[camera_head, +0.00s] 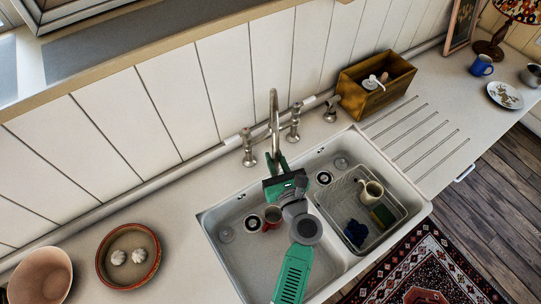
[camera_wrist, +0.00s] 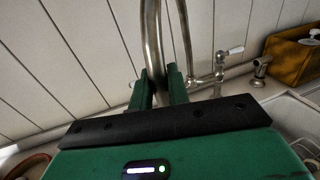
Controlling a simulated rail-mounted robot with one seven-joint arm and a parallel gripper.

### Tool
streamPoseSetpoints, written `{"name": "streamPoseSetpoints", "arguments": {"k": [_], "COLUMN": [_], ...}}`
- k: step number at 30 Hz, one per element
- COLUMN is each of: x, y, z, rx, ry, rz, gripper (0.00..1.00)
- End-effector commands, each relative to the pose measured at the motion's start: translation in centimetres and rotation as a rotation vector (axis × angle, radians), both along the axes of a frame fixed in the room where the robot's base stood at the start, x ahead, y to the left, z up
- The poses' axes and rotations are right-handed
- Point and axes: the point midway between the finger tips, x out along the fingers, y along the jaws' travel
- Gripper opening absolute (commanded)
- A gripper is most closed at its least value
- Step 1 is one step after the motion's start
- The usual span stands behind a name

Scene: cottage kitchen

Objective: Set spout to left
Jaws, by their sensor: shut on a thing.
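The tall metal spout (camera_head: 274,112) rises from the tap at the back of the double sink. From the head camera, it stands roughly in line with the divider between the two basins. My gripper (camera_head: 277,160) reaches over the sink to the spout's lower part. In the wrist view the spout (camera_wrist: 151,35) passes down between the two green fingers (camera_wrist: 158,88), which are shut on it. The exact contact is partly hidden by the gripper body. A tap handle (camera_head: 295,122) stands right of the spout, and another (camera_head: 248,147) stands left.
The left basin (camera_head: 222,262) holds a red mug (camera_head: 272,216). A wooden box (camera_head: 376,84) stands at the back right. Bowls (camera_head: 128,255) are at the left; the counter between them and the sink is clear.

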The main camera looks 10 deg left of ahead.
Motion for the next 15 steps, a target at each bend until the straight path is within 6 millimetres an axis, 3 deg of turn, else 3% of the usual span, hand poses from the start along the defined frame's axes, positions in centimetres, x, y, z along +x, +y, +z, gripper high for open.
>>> {"name": "streamPoseSetpoints", "arguments": {"k": [14, 15], "x": [-0.01, -0.01], "y": [-0.16, -0.16], "z": [0.03, 0.03], "rx": [-0.002, -0.001], "ry": [-0.001, -0.002], "rz": [-0.006, -0.006], "gripper": [0.00, 0.25]}}
